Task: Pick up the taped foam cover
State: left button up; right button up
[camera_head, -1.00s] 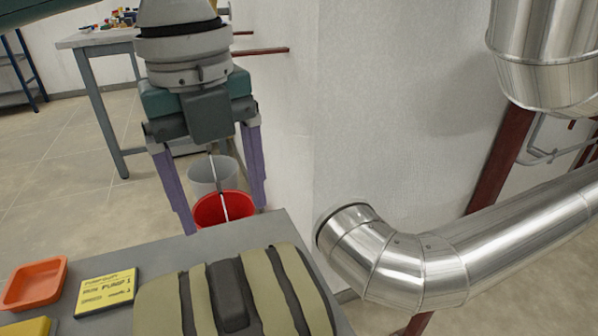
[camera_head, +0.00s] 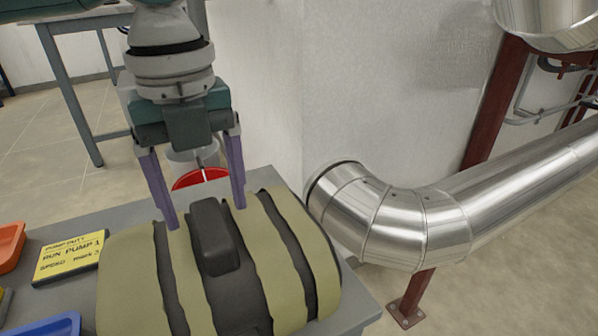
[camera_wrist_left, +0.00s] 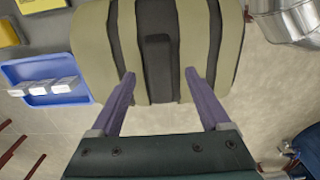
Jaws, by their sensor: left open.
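The taped foam cover (camera_head: 272,262) is a rounded beige block with dark tape bands and a raised dark grip block on top. It sits on the grey table at the front of the head view. It also shows in the left wrist view (camera_wrist_left: 211,40), at the top. My left gripper (camera_head: 205,215) is open and empty, its two purple fingers pointing down. In the head view the fingers appear either side of the far end of the dark grip block. In the left wrist view (camera_wrist_left: 160,75) the fingertips overlap the cover's near edge. Contact cannot be told. My right gripper is not in view.
A yellow pump card (camera_head: 68,258), an orange tray (camera_head: 8,250) and a blue tray (camera_head: 50,328) lie left of the cover. The blue tray holds small white blocks in the wrist view. A silver pipe (camera_head: 400,222) runs at right.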

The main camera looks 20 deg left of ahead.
pick_arm(q)
jog(key=shift+f, duration=0.9)
jog(key=shift+r, duration=0.1)
jog(key=shift+c, duration=0.2)
grip_shut()
dwell(0.4)
